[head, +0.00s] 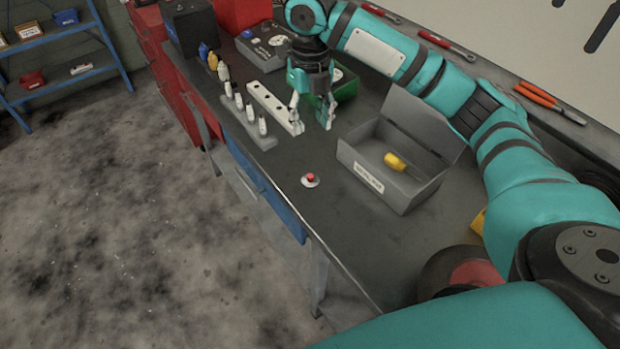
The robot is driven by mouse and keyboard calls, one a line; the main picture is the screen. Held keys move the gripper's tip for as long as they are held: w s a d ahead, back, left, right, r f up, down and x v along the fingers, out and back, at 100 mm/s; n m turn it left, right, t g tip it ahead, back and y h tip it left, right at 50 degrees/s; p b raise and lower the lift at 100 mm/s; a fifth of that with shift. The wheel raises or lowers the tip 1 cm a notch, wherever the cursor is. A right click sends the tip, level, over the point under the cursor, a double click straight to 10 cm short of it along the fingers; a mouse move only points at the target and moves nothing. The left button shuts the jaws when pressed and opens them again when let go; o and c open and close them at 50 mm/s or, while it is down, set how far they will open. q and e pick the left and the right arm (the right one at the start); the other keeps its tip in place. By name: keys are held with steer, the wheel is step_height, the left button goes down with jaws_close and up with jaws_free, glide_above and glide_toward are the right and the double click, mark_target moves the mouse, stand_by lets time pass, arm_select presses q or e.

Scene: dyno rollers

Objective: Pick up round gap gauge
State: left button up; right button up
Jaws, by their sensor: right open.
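A small round pale disc with a red centre (310,180) lies on the dark workbench (345,240), near its front edge. It may be the round gap gauge, but it is too small to be sure. My right gripper (311,116) is open and empty, fingers pointing down, farther back on the bench than the disc and apart from it. It is beside a pale block with holes (272,106) and in front of a green tray (346,88), which it partly hides. My left gripper is not in view.
An open grey box (408,190) holding a yellow-handled tool (396,162) stands right of the disc. A rack (248,125) with several spark plugs stands left. Pliers (540,97) and other tools lie along the back. Bench around the disc is clear.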

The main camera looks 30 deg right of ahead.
step_height(320, 180, down, 2)
steer(key=w, duration=0.1)
steer(key=p, duration=0.2)
glide_above(311, 175)
step_height(311, 175, down, 11)
steer(key=shift+s+a+f, duration=0.1)
steer(key=shift+f, duration=0.1)
step_height(311, 175, down, 5)
steer(key=shift+r+p, duration=0.15)
steer(key=shift+p, duration=1.05)
steer(key=shift+f, duration=0.35)
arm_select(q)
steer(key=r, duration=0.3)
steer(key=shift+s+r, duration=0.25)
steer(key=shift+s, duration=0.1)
arm_select(e)
steer(key=shift+c, duration=0.4)
steer(key=shift+r, duration=0.1)
jaws_close()
